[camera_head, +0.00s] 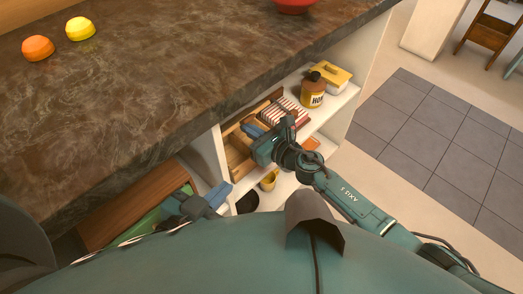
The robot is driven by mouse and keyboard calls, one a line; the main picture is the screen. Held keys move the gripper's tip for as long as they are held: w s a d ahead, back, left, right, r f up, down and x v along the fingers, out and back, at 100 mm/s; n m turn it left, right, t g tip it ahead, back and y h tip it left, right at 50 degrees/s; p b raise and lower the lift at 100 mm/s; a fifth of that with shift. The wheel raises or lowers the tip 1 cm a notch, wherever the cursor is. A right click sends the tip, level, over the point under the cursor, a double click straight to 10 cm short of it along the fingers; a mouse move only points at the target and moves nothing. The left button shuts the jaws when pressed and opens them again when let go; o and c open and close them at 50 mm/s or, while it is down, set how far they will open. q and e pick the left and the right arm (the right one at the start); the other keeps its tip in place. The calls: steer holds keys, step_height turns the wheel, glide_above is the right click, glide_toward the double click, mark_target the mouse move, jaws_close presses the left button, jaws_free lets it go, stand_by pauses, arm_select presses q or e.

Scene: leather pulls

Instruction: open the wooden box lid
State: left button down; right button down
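The wooden box (236,160) sits on the upper shelf under the counter, at its left end. Its light wooden side shows, and a darker brown strip (268,101) runs along its back; I cannot tell whether this is the lid. My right gripper (252,131) is at the box, over its front right part, and hides some of it. Whether it touches the box is unclear. My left gripper (221,192) is lower and to the left, near the shelf unit's left side panel, apart from the box. The finger gaps of both grippers are not clear.
On the shelf, right of the box, are a red-and-white striped item (288,113), a honey jar (313,91) and a yellow-topped box (332,77). A yellow cup (269,180) stands lower. The dark stone counter (150,90) overhangs the shelves. A brown wooden panel (133,206) lies left.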

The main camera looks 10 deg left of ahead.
mark_target(240, 119)
steer(key=shift+w+a+r, duration=0.35)
steer(key=shift+a, duration=0.1)
steer(key=shift+w+a+r, duration=0.25)
steer(key=shift+w+a, duration=0.15)
steer(key=shift+a, duration=0.15)
steer(key=shift+w+a+r, duration=0.2)
steer(key=shift+w+a, duration=0.2)
steer(key=shift+a, duration=0.15)
steer(key=shift+w+a+r+b, duration=0.3)
steer(key=shift+w+a, duration=0.15)
steer(key=shift+a, duration=0.2)
steer(key=shift+w+a+r+b, duration=0.15)
steer(key=shift+w+a+b, duration=0.1)
steer(key=shift+w+a, duration=0.3)
steer(key=shift+w+a+r+b, duration=0.25)
steer(key=shift+w+a+b, duration=0.1)
steer(key=shift+a, duration=0.35)
steer(key=shift+d, duration=0.1)
